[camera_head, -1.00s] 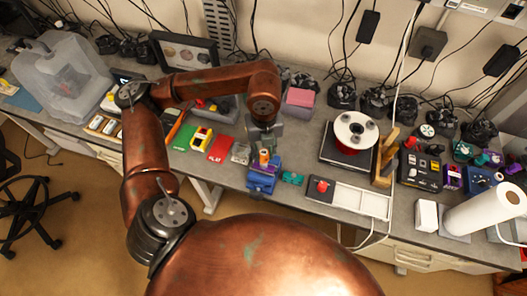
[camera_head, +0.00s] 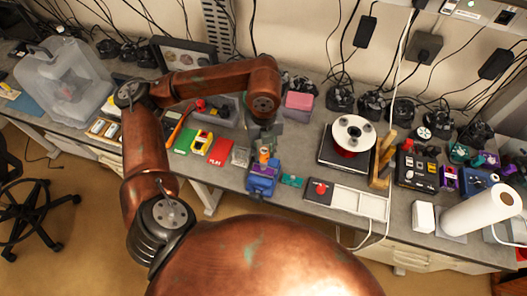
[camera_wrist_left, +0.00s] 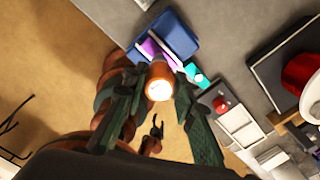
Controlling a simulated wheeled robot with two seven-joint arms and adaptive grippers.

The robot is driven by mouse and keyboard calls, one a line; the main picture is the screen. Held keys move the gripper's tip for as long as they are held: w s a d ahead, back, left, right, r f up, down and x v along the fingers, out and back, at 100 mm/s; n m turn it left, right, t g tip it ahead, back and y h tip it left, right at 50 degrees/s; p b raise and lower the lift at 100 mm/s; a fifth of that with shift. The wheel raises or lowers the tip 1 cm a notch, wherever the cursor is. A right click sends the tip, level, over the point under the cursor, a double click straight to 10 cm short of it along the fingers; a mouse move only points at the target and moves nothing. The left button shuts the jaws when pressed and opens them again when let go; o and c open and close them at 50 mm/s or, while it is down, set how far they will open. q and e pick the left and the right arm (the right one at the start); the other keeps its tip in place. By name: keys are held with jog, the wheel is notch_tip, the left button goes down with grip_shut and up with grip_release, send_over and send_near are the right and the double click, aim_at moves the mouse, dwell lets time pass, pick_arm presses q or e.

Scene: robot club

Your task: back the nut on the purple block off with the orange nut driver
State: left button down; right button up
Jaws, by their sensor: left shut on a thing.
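The orange nut driver (camera_head: 264,155) is held upright by my left gripper (camera_head: 264,140) over the blue vise (camera_head: 262,181). The purple block (camera_wrist_left: 151,47) sits in the blue vise (camera_wrist_left: 176,36), just beyond the driver. The nut and the driver's tip are hidden under the handle, so I cannot tell how they meet. My right gripper is in neither view.
A teal piece (camera_head: 292,181) lies right of the vise. The bench's front edge is close to the vise.

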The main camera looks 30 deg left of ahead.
pick_arm(q)
jog(key=shift+r+p, duration=1.15)
jog(key=shift+r, duration=0.9)
